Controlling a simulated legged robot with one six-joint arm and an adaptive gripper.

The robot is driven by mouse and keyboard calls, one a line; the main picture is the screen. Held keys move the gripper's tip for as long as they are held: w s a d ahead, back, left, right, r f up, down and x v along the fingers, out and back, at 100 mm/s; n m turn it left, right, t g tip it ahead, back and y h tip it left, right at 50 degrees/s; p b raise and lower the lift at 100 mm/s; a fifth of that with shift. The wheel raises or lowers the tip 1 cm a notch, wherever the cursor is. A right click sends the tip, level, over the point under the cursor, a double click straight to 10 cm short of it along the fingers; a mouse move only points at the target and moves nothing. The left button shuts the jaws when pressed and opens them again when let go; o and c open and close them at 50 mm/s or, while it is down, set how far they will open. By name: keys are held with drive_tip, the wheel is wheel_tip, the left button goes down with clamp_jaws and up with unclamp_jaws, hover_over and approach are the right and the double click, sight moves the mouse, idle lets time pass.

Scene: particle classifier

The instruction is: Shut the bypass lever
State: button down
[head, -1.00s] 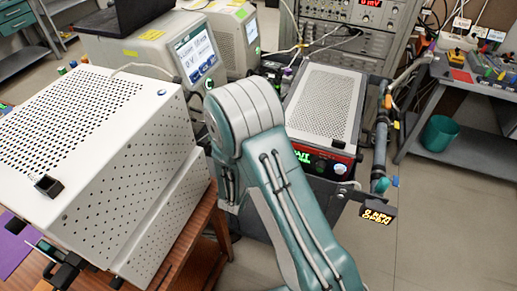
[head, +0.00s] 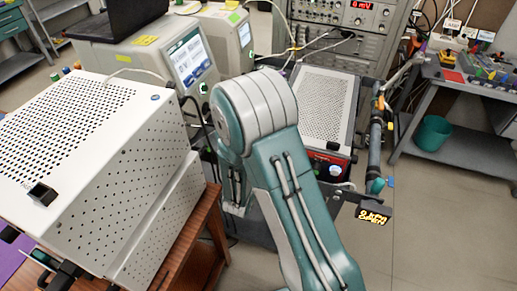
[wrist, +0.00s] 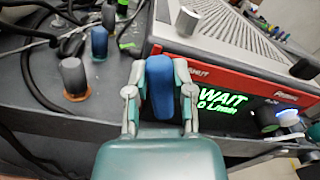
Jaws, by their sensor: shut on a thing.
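A blue upright handle (wrist: 161,95), which looks like the bypass lever, stands in front of the red-fronted unit (wrist: 228,76) in the wrist view. My gripper (wrist: 160,67) is shut on this handle, with one finger on each side of it. The word SHUT is printed on the red front just right of the handle. The unit's green display (wrist: 222,101) reads WAIT and 0 L/min. In the head view my arm hides the gripper and the handle. A small amber display (head: 373,215) there appears to read 0 kPa OPEN.
A grey knob (wrist: 74,78) on an orange base and another blue knob (wrist: 99,42) stand left of my gripper, among dark cables. In the head view a white perforated box (head: 105,150) is left of my arm. Open floor (head: 450,220) lies to the right.

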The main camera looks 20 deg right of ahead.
drive_tip(key=shift+s+d+m, duration=0.3)
drive_tip(key=shift+d+m, duration=0.1)
drive_tip(key=shift+m, duration=0.6)
drive_tip(key=shift+s+d+m, duration=0.25)
drive_tip(key=shift+d+m, duration=0.1)
drive_tip(key=shift+m, duration=0.65)
drive_tip(key=shift+f, duration=0.1)
drive_tip(key=shift+c, duration=2.4)
unclamp_jaws()
drive_tip(key=shift+w, duration=0.1)
drive_tip(key=v, duration=1.2)
